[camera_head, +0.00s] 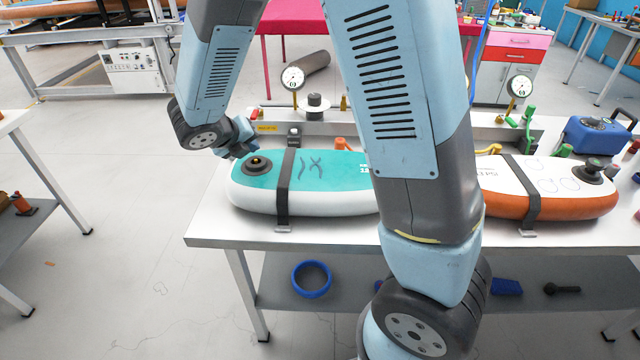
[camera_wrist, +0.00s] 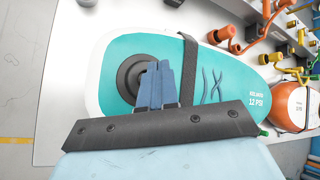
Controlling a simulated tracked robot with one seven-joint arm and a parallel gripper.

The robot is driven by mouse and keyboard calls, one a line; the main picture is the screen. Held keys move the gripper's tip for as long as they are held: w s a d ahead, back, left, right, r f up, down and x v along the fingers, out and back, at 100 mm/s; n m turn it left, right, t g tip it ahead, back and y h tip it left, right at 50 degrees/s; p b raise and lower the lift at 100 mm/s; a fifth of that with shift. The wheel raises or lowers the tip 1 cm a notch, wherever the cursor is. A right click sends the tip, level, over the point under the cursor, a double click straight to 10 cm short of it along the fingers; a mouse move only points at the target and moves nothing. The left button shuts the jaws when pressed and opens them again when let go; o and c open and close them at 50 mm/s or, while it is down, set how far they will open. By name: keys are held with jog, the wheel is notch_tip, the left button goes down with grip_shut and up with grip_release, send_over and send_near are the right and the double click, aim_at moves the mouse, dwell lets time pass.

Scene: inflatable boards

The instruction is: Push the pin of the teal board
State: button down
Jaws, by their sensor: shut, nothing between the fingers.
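The teal board (camera_head: 335,172) lies strapped on the table, with a white side and a teal top; it also shows in the wrist view (camera_wrist: 232,72). Its round dark valve (camera_head: 257,167) sits near the left end, with a small brass-coloured pin (camera_head: 256,160) in the middle. In the wrist view, the valve (camera_wrist: 126,76) is partly covered by my fingers, and the pin is hidden. My gripper (camera_head: 240,153) is shut and empty, just left of and behind the valve in the head view. The wrist view shows its blue fingers (camera_wrist: 157,68) together over the valve's right part. I cannot tell whether they touch it.
A dark strap (camera_head: 284,188) crosses the board right of the valve. A white-and-orange board (camera_head: 520,206) lies at the right. Gauges (camera_head: 292,78) and hoses stand along the table's back. My arm hides the middle of the table (camera_head: 215,228).

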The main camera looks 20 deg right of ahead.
notch_tip(320, 180, up, 6)
dwell(1.0)
jog(key=shift+s, duration=0.1)
dwell(0.7)
